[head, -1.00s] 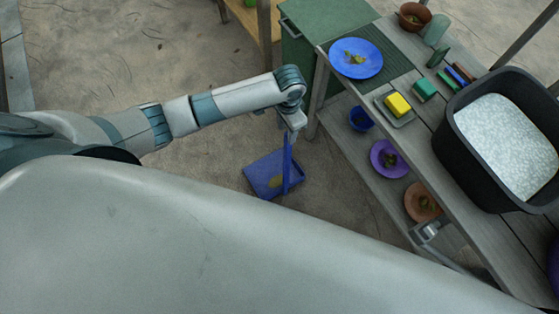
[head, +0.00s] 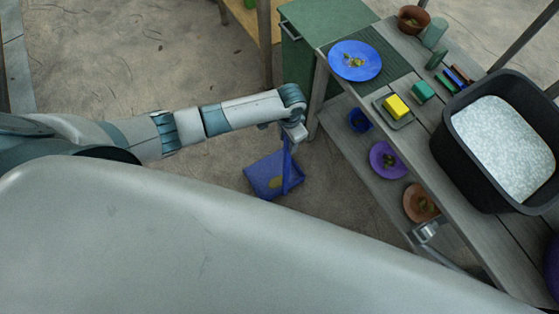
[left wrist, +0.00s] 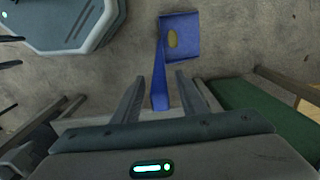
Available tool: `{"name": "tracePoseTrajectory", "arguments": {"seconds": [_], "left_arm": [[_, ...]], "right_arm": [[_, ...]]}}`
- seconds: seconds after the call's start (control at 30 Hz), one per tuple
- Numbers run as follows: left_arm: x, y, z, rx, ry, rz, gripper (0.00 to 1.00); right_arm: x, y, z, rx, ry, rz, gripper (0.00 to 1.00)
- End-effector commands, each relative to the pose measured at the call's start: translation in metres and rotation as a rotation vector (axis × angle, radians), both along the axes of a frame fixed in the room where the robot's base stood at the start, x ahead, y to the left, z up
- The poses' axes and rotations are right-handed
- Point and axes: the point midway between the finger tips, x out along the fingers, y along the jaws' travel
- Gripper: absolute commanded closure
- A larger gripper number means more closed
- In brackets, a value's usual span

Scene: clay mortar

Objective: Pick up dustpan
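The blue dustpan (head: 262,175) rests on the ground left of the shelving, with its long handle pointing up toward my left gripper (head: 291,139). A tan oval patch shows on its pan. In the left wrist view, the dustpan (left wrist: 183,38) lies beyond the fingertips, and its handle runs back between the two fingers of my left gripper (left wrist: 160,77). These fingers are apart, with a visible gap on each side of the handle.
A wooden workbench (head: 470,190) with a lower shelf stands right of the dustpan. It carries a blue plate (head: 340,66), a black tub (head: 450,165) of white material and sponges. A green cabinet (head: 300,65) stands behind. The ground left of the dustpan is clear.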

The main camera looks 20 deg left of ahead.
Motion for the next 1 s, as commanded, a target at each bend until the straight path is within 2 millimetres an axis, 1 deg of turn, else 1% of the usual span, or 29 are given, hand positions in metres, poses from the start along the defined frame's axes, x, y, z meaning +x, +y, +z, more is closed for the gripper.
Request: {"name": "tracePoseTrajectory", "arguments": {"seconds": [0.13,0.17,0.2,0.27,0.3,0.33,1.0], "left_arm": [[0.0000,0.0000,0.0002,0.000,0.000,0.000,0.61],[0.0000,0.0000,0.0002,0.000,0.000,0.000,0.64],[0.0000,0.0000,0.0002,0.000,0.000,0.000,0.73],[0.0000,0.0000,0.0002,0.000,0.000,0.000,0.88],[0.0001,0.0001,0.0003,0.000,0.000,0.000,0.97],[0.0001,0.0001,0.0003,0.000,0.000,0.000,1.00],[0.0004,0.0003,0.0006,0.001,-0.001,0.000,1.00]], "right_arm": [[0.0000,0.0016,0.0000,0.002,0.000,-0.001,0.22],[0.0000,0.0017,0.0000,0.002,0.000,-0.001,0.22],[0.0000,0.0017,0.0000,0.002,0.000,-0.001,0.22],[0.0000,0.0017,0.0000,0.002,0.000,-0.001,0.22],[0.0000,0.0017,0.0000,0.002,0.000,-0.001,0.22],[0.0000,0.0016,0.0000,0.002,0.000,-0.001,0.22],[0.0001,-0.0007,0.0001,-0.001,0.000,0.001,0.22]]}}
